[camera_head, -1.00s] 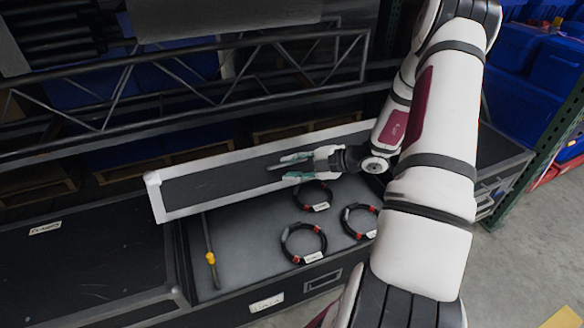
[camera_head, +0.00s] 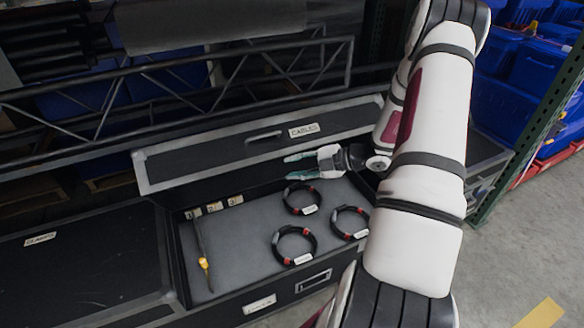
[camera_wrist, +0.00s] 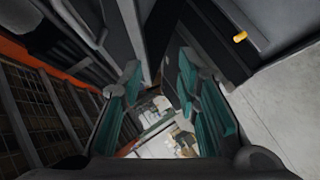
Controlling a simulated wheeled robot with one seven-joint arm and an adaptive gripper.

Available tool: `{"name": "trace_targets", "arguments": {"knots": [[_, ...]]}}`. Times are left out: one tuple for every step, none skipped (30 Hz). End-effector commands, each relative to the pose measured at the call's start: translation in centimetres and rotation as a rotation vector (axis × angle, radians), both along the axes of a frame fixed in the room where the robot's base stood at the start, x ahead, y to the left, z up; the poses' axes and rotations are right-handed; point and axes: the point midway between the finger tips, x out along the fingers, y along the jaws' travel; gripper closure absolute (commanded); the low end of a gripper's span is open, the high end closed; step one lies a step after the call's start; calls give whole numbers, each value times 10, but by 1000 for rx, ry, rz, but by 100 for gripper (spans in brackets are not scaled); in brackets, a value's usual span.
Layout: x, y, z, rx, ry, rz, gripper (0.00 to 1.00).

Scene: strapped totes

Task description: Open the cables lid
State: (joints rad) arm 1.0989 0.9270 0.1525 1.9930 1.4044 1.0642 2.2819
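The cables lid (camera_head: 205,163) is a dark panel with a pale grey rim, raised along the back of its open case. It carries a white label reading CABLES (camera_head: 304,130) and a recessed handle slot (camera_head: 264,137). The case's grey interior (camera_head: 240,245) is exposed below it. My gripper (camera_head: 291,166) is at the lid's lower edge, right of its middle, above the interior. Its green-padded fingers are apart with nothing held between them; the wrist view shows the gap (camera_wrist: 160,80). I cannot tell whether a finger touches the lid.
Several black cable rings with red bands (camera_head: 295,246) lie inside, with a yellow-marked dark rod (camera_head: 203,262) at left. A closed dark case (camera_head: 75,270) adjoins on the left. A metal truss (camera_head: 170,85) runs behind. Blue totes (camera_head: 545,65) and open floor (camera_head: 520,235) are right.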

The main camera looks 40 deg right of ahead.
Motion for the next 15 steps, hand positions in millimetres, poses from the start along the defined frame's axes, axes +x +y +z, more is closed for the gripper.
{"name": "trace_targets", "arguments": {"knots": [[-3, -2, 3, -1, 0, -1, 70], [-4, -3, 4, 0, -1, -1, 70], [-5, -5, 6, 0, -1, -1, 70], [-7, -6, 7, 0, -1, -1, 70], [-8, -7, 8, 0, -1, -1, 70], [-10, -8, 9, 1, 0, -1, 70], [-11, -9, 10, 1, 1, 0, 70], [-12, -10, 11, 1, 1, 0, 70], [-14, -12, 13, 1, 1, 0, 70], [-15, -13, 14, 1, 1, 0, 70], [-16, -14, 15, 1, 1, 0, 70], [-17, -15, 16, 1, 1, 0, 70], [-18, -16, 17, 1, 1, 0, 70], [-19, -17, 18, -1, 0, -1, 70], [-21, -19, 20, 0, -1, 0, 70]]}}
